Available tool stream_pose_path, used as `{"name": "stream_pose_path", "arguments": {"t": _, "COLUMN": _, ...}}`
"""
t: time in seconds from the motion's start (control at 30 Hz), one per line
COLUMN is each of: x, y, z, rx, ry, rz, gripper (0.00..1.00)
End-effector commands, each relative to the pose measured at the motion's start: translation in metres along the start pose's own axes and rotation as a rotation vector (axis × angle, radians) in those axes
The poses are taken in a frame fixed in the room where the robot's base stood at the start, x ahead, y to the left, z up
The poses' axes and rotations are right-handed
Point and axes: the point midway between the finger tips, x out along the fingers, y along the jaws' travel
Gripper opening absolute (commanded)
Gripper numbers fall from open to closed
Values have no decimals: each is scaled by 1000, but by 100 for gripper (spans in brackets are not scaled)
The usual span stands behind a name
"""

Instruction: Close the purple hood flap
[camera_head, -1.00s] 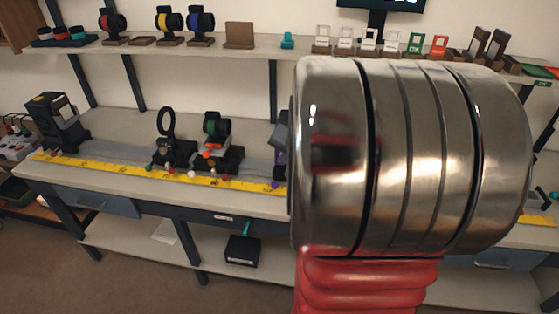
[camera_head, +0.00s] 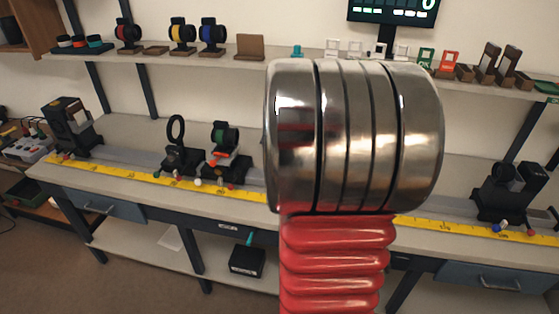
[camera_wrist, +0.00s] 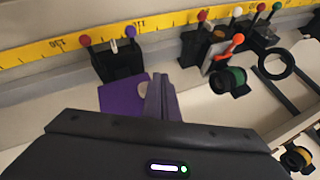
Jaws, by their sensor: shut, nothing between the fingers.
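The purple hood flap (camera_wrist: 121,96) shows in the wrist view as a flat purple panel beside a black mount (camera_wrist: 119,63) with coloured knobs. My gripper (camera_wrist: 158,80) is shut and empty, its fingers pointing up the picture just right of the purple panel. The fingers overlap the panel's right side, so I cannot tell whether they touch it. Part of the hood is hidden behind the fingers and the dark gripper body. In the head view, my large metal arm link hides the hood and my gripper.
A yellow ruler (camera_head: 120,180) runs along the bench front. A black ring holder (camera_head: 177,145) and a green-lens holder (camera_head: 224,140) stand left of my arm. A dark unit (camera_head: 507,190) stands at the right. A shelf (camera_head: 300,60) with small parts runs behind.

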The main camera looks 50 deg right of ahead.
Motion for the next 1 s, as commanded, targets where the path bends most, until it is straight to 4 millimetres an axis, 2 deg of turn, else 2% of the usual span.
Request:
{"name": "stream_pose_path", "arguments": {"t": 0.6, "x": 0, "y": 0, "z": 1, "rx": 1, "ry": 1, "rz": 1, "gripper": 0}}
{"name": "stream_pose_path", "arguments": {"t": 1.0, "x": -20, "y": -6, "z": 34, "rx": -2, "ry": 3, "rz": -2, "gripper": 0}}
